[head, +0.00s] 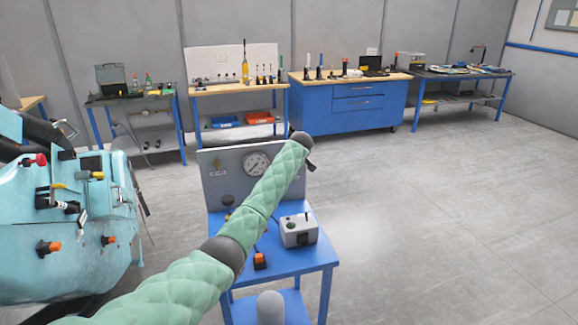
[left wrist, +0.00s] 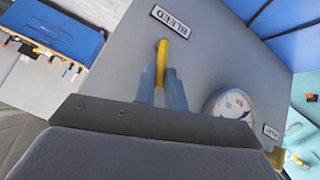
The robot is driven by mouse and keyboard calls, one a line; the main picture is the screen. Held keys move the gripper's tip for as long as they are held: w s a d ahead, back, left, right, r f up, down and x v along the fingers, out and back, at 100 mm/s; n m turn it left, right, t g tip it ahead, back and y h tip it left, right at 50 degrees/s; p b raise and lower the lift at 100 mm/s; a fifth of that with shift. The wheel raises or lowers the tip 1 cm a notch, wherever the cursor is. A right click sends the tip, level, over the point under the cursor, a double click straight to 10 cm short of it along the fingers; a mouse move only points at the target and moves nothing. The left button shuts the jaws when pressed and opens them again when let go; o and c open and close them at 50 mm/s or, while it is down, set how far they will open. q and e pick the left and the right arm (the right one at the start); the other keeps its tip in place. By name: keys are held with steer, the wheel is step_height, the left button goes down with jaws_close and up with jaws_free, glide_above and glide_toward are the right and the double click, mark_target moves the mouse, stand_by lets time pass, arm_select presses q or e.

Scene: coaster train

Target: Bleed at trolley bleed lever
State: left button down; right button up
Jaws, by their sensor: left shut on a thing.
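The grey trolley panel (head: 212,180) stands upright on the blue trolley (head: 323,262). In the left wrist view, the yellow bleed lever (left wrist: 161,58) sits under the BLEED label (left wrist: 171,22). My left gripper (left wrist: 163,78) is shut on this lever, its two blue-grey fingers on either side of it. The pressure gauge (left wrist: 231,103) is to the right of the fingers and also shows in the head view (head: 257,163). My right gripper is not in view.
A second yellow lever (left wrist: 276,158) is near the gauge. A grey box (head: 298,231) and an orange-topped item (head: 260,261) are on the trolley top. Turquoise machinery (head: 70,240) stands at left, workbenches (head: 350,105) along the back wall. The floor at right is clear.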

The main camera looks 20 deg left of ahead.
arm_select(q)
steer(key=shift+w+d+m+g+y+b, duration=0.4)
steer(key=shift+d+m+g+y+b, duration=0.25)
steer(key=shift+y+b, duration=0.35)
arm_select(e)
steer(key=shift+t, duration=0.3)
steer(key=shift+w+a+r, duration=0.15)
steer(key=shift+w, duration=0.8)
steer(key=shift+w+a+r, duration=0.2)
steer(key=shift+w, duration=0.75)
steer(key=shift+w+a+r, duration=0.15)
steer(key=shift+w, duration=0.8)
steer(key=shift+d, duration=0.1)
arm_select(q)
steer(key=c, duration=1.5)
jaws_free()
steer(key=shift+o, duration=0.2)
steer(key=shift+d, duration=0.1)
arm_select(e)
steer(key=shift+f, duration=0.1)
